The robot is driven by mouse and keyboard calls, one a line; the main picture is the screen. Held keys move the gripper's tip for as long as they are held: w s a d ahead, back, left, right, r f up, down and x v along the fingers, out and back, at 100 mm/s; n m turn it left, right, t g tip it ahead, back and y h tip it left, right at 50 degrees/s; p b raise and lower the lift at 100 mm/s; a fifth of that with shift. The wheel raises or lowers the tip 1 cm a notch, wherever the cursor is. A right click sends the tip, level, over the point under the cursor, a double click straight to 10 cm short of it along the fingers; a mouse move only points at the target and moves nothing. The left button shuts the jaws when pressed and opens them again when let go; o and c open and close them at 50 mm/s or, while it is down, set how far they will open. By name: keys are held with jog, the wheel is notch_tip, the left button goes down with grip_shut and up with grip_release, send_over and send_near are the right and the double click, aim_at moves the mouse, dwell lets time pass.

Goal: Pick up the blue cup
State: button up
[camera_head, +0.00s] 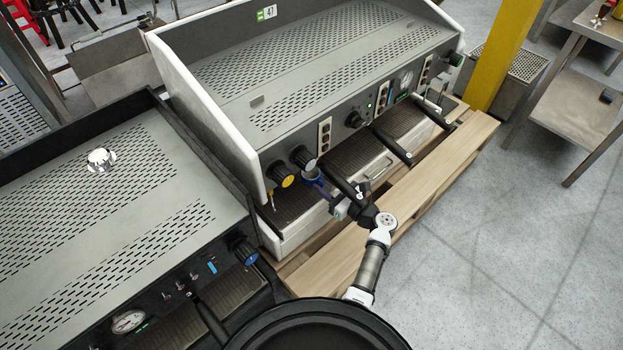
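The blue cup (312,174) is small and sits at the left end of the large espresso machine, just below its black and yellow knobs. My gripper (320,188) reaches in from the lower right, with its fingers right at the cup. The fingers and a black portafilter handle hide part of the cup. The fingers are too small and overlapped to tell whether they are open or closed around it, or whether the cup rests on the drip tray.
The espresso machine (300,60) stands on a wooden pallet (440,190). Black portafilter handles (392,147) jut out from its front. A second machine (110,210) stands close at the left. A yellow post (497,55) and a metal table (580,95) are at the right. The floor (520,260) at lower right is clear.

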jog(key=shift+a, duration=0.15)
jog(key=shift+c, duration=0.5)
grip_shut()
